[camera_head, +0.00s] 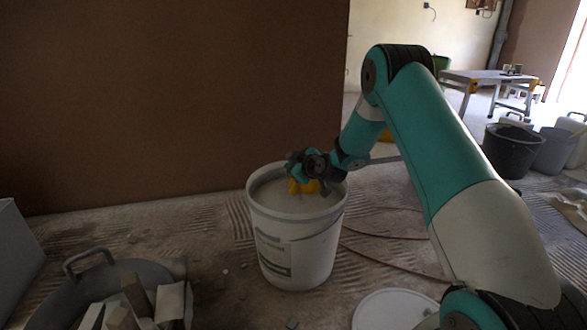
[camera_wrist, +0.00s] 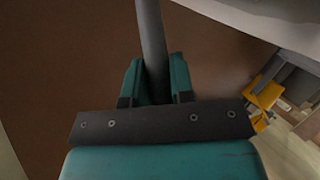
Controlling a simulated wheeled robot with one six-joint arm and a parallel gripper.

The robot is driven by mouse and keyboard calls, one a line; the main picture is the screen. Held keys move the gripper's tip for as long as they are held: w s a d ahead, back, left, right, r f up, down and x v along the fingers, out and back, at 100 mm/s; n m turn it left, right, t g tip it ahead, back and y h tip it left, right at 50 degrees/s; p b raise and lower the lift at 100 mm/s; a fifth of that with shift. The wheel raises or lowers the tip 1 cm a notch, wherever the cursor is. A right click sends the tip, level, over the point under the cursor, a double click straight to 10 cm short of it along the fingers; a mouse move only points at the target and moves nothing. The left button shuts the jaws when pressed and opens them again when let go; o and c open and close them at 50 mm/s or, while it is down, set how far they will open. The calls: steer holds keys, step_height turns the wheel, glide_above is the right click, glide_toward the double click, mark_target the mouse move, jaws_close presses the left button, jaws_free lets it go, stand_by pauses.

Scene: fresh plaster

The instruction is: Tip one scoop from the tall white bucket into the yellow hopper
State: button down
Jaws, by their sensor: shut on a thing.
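The tall white bucket (camera_head: 300,250) stands upright on the floor with its top open, filled near the rim with pale material. My gripper (camera_head: 308,168) is over the bucket's mouth. In the wrist view my gripper (camera_wrist: 155,75) is shut on a dark grey handle (camera_wrist: 151,35). A yellow piece (camera_head: 304,187), seemingly the scoop's head, shows just below my gripper at the bucket's mouth. I cannot tell how deep it sits or whether it is loaded.
A grey tub (camera_head: 125,271) with rubble stands at the front left. A white lid (camera_head: 390,309) lies at the front right. A brown wall (camera_head: 170,90) rises behind the bucket. Dark buckets (camera_head: 513,150) and a worktable (camera_head: 487,76) stand at the right. A hose (camera_head: 385,233) crosses the floor.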

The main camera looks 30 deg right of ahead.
step_height(320, 180, up, 20)
steer(key=p, duration=1.2)
steer(key=shift+r, duration=0.25)
